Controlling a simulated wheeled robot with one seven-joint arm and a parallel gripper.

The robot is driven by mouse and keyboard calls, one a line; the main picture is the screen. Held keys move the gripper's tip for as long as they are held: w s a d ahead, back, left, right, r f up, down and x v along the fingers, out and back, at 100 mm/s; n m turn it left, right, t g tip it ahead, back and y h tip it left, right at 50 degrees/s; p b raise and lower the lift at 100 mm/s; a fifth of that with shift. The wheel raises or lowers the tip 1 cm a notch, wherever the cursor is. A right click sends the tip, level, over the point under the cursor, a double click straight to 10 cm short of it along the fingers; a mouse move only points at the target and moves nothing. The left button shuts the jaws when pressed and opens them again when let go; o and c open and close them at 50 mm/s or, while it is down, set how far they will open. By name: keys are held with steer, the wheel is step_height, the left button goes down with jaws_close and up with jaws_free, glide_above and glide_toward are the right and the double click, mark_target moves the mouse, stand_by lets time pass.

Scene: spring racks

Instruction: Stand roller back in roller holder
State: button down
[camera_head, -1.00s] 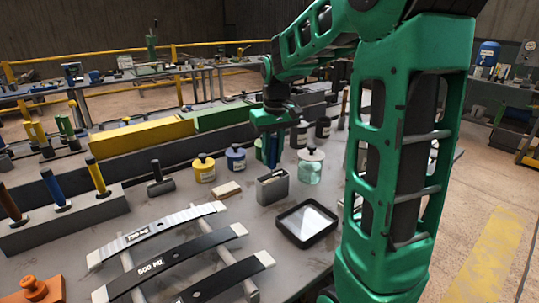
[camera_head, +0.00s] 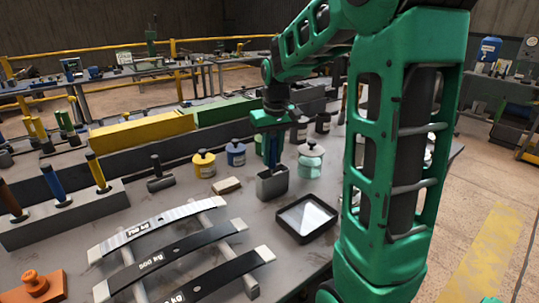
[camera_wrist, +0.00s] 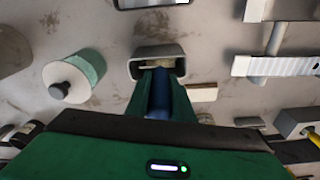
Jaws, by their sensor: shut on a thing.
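The roller holder is a small grey open-topped box (camera_head: 272,186) standing on the bench in the head view. Its rim also shows at the upper middle of the wrist view (camera_wrist: 140,53). My gripper (camera_head: 272,155) is directly above the box, pointing down. It is shut on the blue handle (camera_wrist: 158,92) of the roller. The roller's pale end (camera_wrist: 158,63) shows within the outline of the box opening in the wrist view. How deep it sits is not clear. The fingers hide most of the roller in the head view.
A small wooden block (camera_head: 227,186) and a blue jar (camera_head: 236,154) are to the left. Strapped bars (camera_head: 165,220) fill the front left.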

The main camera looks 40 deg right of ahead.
mark_target(273, 137)
steer(key=shift+f, duration=1.1)
steer(key=c, duration=1)
jaws_free()
steer(key=shift+r, duration=0.1)
steer(key=shift+r, duration=3.4)
steer(key=s+a+f+m, duration=0.1)
steer(key=s+f, duration=0.1)
steer(key=s, duration=0.7)
steer(key=s+a+f+m, duration=0.1)
steer(key=s+f, duration=0.2)
steer(key=s, duration=0.7)
steer(key=s+a+f+m+g, duration=0.1)
steer(key=s+f+m, duration=0.1)
steer(key=s, duration=0.7)
steer(key=shift+s+f, duration=0.25)
steer(key=shift+f, duration=0.1)
